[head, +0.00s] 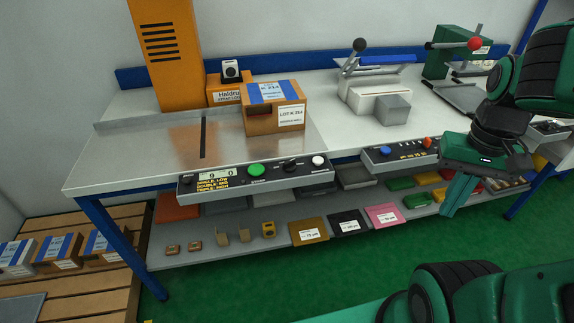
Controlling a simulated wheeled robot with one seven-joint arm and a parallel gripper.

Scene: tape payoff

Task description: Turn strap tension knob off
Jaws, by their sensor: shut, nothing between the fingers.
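The left control panel (256,180) runs along the bench's front edge. It has a lit display, a green button (256,170), a black knob (291,165) with a pointer, a white button (318,160) and a small dark knob (187,181) at its left end. The labels beside the knobs are too small to read, so I cannot tell which one is the strap tension knob or its setting. My gripper (452,208) is shut and empty, pointing down in front of the bench, to the right of the left panel and apart from it.
A second panel (400,155) with a blue button (385,151) and an orange-red knob (427,142) sits just left of my gripper. A cardboard box (262,122) stands on the bench behind the left panel. A lower shelf (190,256) holds small items. Green floor is clear in front.

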